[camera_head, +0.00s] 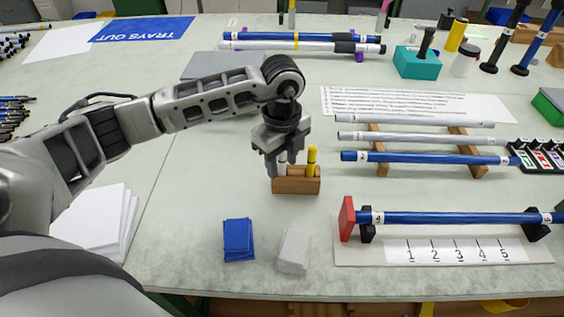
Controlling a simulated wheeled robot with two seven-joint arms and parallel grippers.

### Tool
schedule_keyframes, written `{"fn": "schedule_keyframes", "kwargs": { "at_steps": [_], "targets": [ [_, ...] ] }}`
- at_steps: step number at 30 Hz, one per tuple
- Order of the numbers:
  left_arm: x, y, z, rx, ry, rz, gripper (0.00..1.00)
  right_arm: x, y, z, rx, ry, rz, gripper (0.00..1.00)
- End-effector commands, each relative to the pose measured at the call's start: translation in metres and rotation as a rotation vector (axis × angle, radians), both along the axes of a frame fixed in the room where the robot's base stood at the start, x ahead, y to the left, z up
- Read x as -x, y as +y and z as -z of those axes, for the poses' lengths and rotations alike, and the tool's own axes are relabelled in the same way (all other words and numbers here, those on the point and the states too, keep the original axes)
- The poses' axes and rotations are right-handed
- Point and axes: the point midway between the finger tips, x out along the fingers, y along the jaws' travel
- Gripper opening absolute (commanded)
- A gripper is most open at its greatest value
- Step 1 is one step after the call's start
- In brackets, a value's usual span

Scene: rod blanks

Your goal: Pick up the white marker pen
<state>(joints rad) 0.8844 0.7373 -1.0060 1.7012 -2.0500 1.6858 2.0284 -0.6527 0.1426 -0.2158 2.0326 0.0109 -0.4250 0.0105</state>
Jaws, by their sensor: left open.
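My left gripper (280,168) comes down over a small wooden block (296,186) in the middle of the table. It is open, with its fingers pointing down. A white marker pen (282,171) stands in the left part of the block, between or just behind the fingers. The fingers hide much of it, and I cannot tell if they touch it. A yellow marker (312,160) stands upright in the block's right part, close beside the gripper. My right gripper is not in view.
Blue cards (238,240) and pale cards (294,251) lie in front of the block. To the right are rods on wooden supports (466,150) and a blue rod (450,218) over a numbered board (345,252). A teal block (417,64) stands behind. Bare table lies left of the block.

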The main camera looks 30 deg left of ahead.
Motion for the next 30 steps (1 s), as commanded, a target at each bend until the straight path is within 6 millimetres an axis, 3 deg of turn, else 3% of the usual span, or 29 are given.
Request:
{"fn": "schedule_keyframes", "kwargs": {
  "at_steps": [7, 11, 12, 23, 30],
  "targets": [
    [0.000, 0.000, 0.002, 0.000, 0.000, 0.001, 0.41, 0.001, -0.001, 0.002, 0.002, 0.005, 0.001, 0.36],
    [0.000, 0.000, 0.002, 0.000, 0.000, 0.001, 0.05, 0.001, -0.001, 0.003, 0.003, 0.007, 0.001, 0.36],
    [0.000, 0.000, 0.002, 0.000, 0.000, 0.001, 0.00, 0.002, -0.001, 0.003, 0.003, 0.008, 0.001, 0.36],
    [-0.001, 0.000, -0.003, 0.001, -0.003, 0.001, 0.00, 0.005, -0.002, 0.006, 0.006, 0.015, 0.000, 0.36],
    [-0.001, -0.001, -0.046, 0.001, -0.007, 0.001, 0.00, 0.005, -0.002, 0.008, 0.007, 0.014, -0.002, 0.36]
  ]
}}
